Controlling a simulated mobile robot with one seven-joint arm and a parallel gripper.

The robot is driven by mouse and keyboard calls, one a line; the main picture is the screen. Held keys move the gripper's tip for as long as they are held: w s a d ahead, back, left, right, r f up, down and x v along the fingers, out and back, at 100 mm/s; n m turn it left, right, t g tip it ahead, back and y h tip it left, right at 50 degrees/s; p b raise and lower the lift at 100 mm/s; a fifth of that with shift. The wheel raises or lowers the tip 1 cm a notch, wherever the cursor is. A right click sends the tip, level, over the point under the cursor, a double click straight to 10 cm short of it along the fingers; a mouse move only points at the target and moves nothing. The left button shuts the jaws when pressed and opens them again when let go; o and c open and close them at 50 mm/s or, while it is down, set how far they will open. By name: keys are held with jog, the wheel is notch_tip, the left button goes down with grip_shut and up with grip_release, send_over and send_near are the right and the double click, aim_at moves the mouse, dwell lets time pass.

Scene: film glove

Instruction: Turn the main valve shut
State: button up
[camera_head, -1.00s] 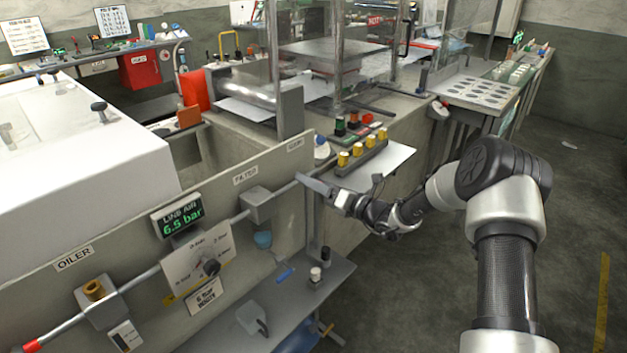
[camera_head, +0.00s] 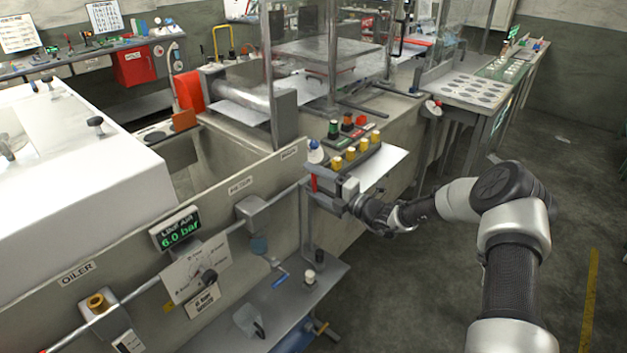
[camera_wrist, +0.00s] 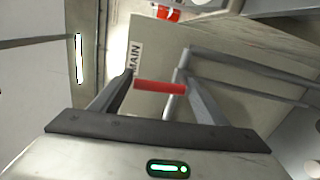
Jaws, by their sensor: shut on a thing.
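The main valve's red handle (camera_head: 314,183) is at the right end of the grey air pipe, below a label on the panel that is too small to read in the head view. In the wrist view the red handle (camera_wrist: 160,87) lies between my two fingers, beside the label reading MAIN (camera_wrist: 135,60). My gripper (camera_head: 318,186) comes from the right and is shut on this handle; the fingers partly cover it. The gripper also shows in the wrist view (camera_wrist: 160,90). The line air display (camera_head: 180,230) reads 6.0 bar.
A filter housing (camera_head: 252,212), a regulator plate with a dark knob (camera_head: 208,277) and an oiler (camera_head: 97,302) sit left along the pipe. Yellow buttons (camera_head: 350,153) are just above my gripper. A lower shelf (camera_head: 285,318) holds small items. Floor to the right is clear.

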jog(key=shift+w+d+m, duration=0.1)
jog(key=shift+m, duration=0.4)
jog(key=o, duration=1.5)
jog(key=v, duration=1.7)
jog(key=shift+d, duration=0.2)
